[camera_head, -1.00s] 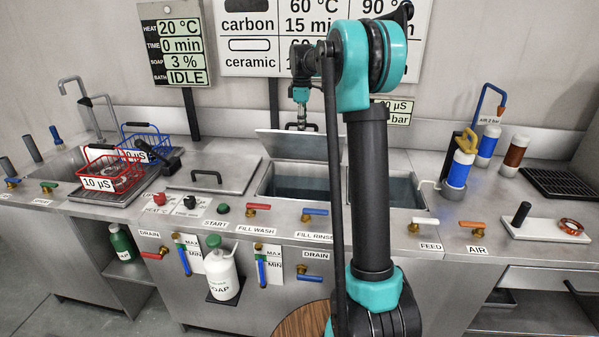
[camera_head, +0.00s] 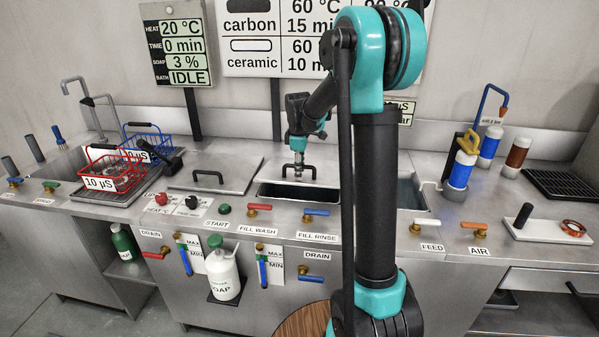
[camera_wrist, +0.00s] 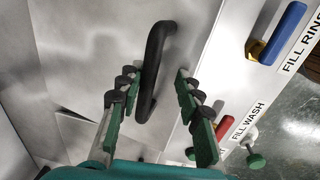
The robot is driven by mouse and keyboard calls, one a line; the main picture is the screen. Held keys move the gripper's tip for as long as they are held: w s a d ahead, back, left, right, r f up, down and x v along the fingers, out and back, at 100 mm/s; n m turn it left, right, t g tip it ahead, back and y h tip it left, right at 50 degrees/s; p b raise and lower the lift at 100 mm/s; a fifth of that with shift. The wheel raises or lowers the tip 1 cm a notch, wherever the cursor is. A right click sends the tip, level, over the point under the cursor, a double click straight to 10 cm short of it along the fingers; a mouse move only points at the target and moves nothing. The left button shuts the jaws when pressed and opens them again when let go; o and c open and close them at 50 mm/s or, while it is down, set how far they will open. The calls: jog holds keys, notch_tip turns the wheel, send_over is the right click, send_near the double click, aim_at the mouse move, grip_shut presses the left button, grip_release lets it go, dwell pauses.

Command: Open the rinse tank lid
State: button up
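The rinse tank lid (camera_head: 273,172) is a grey metal plate with a black bar handle (camera_head: 312,169). In the head view it lies low over the rear of the rinse tank, and a dark strip of the tank opening (camera_head: 298,193) shows in front of its edge. It looks slightly raised; the exact tilt is unclear. My gripper (camera_head: 298,168) is at the handle. In the wrist view the handle (camera_wrist: 152,75) runs between the two separated green, black-padded fingers of my gripper (camera_wrist: 160,92). The gripper is open, with no clear grip on the bar.
A closed lid (camera_head: 235,180) with its own handle lies to the left. An open basin (camera_head: 408,196) is at the right, partly hidden by my arm. Red and blue fill valves (camera_head: 316,212) line the front edge. A red basket (camera_head: 101,180) stands at the far left.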

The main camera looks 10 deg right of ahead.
jog(key=shift+s+f, duration=0.15)
jog(key=shift+f, duration=0.2)
notch_tip(320, 180, up, 20)
jog(key=shift+s, duration=0.15)
dwell(2.6)
jog(key=shift+a, duration=0.1)
jog(key=shift+c, duration=0.5)
